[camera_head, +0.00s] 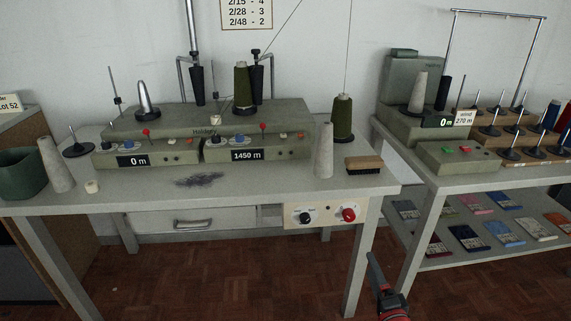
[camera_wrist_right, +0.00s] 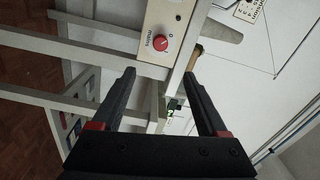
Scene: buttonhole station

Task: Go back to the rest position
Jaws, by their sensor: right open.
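My right gripper (camera_head: 386,290) is low at the bottom of the head view, in front of the gap between the two tables. In the right wrist view its two black fingers (camera_wrist_right: 160,76) are spread apart with nothing between them. Beyond them is the tilted view of the winding table's front, with the control panel (camera_wrist_right: 172,28) and its red knob (camera_wrist_right: 160,43). The gripper is apart from the table. My left gripper does not show in either view.
The winding table (camera_head: 250,187) carries a machine, grey cones (camera_head: 324,150), a green cone (camera_head: 343,118) and a brush (camera_head: 364,163). Its control panel (camera_head: 318,215) faces front. A second table (camera_head: 470,176) stands right, with spools above and packets on its shelf. The parquet floor (camera_head: 220,275) in front is clear.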

